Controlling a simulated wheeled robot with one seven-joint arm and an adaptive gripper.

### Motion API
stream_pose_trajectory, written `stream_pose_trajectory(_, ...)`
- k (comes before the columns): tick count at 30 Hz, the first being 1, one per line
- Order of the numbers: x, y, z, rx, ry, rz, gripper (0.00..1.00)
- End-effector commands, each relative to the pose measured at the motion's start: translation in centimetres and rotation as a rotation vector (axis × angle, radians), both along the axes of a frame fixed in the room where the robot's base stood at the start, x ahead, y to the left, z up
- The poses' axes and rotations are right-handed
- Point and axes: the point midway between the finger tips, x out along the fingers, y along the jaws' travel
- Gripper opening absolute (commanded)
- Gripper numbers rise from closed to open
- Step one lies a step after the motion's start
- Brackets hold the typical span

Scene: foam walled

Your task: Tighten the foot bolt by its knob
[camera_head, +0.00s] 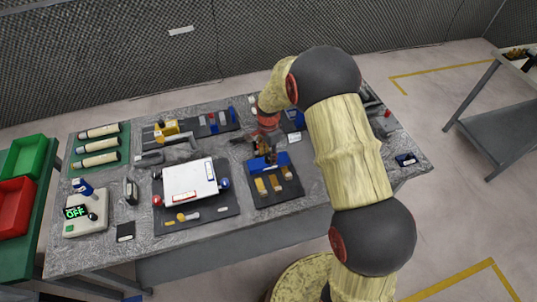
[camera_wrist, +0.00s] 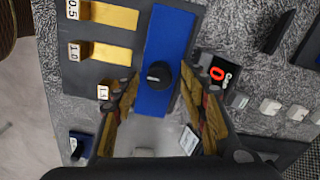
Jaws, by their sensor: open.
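A black round knob (camera_wrist: 159,74) with a light mark on top sits on a long blue bar (camera_wrist: 168,38) in the wrist view. I take it for the foot bolt's knob; the bolt's shank is hidden below it. My gripper (camera_wrist: 160,82) is open, with one finger on each side of the knob and bar. I cannot tell whether either finger touches the knob. In the head view the blue fixture (camera_head: 258,163) stands on a dark mat, with my gripper (camera_head: 265,142) over it, partly hidden by its own wrist.
Brass pieces labelled 0.5 (camera_wrist: 114,15), 1.0 (camera_wrist: 108,54) and 1.5 (camera_wrist: 116,92) lie left of the bar.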

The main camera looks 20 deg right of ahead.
Motion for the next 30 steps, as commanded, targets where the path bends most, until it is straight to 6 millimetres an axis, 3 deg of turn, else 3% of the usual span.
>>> stream_pose_trajectory(6, 0.0, 0.0, 0.1, 0.000, 0.000, 0.000, 0.43)
stream_pose_trajectory(10, 0.1, 0.0, 1.2, 0.001, -0.002, 0.000, 0.43)
stream_pose_trajectory(24, 0.1, 0.0, 9.9, 0.000, -0.002, 0.000, 0.43)
stream_pose_trajectory(30, 0.0, 0.0, 11.7, 0.000, 0.001, 0.000, 0.43)
